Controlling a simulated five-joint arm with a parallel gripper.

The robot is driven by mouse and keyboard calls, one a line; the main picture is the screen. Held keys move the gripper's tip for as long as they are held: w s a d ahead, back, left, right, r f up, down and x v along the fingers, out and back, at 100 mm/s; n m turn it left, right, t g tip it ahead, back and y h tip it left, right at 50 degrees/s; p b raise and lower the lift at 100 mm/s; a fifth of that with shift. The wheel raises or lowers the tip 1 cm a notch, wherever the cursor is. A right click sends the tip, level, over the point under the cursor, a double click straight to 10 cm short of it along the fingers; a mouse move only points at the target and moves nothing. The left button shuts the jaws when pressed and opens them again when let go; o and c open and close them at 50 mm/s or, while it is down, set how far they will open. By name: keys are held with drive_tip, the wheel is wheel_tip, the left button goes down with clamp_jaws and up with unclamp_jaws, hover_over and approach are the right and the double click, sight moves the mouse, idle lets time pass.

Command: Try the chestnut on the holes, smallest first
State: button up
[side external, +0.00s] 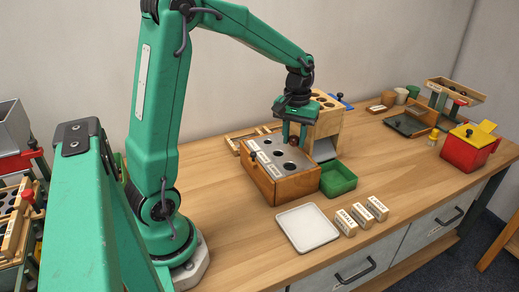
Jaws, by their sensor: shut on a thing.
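My gripper (294,138) points down over the back right part of a wooden box with a grey metal top (298,156). The top has several round dark holes in a row and pale labels along its left side. My gripper is shut on the chestnut (294,142), a small dark reddish-brown thing mostly hidden between the fingers. The chestnut is close above the plate near the far hole; I cannot tell whether it touches the plate or is over the hole.
A green tray (351,181) stands right of the box. A white tray (308,232) and three labelled wooden blocks (362,215) lie in front. A taller wooden rack (327,118) stands close behind my gripper. A red box (468,152) is far right. The table's middle right is clear.

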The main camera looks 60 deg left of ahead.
drive_tip(key=s+a+r+n, duration=0.1)
drive_tip(key=a+n, duration=0.2)
drive_tip(key=a, duration=1)
drive_tip(key=shift+s+f, duration=0.1)
drive_tip(key=shift+f, duration=0.1)
drive_tip(key=shift+f, duration=2.5)
drive_tip(key=shift+f, duration=0.6)
drive_tip(key=o, duration=1)
drive_tip(key=shift+o, duration=0.2)
drive_tip(key=shift+r, duration=0.1)
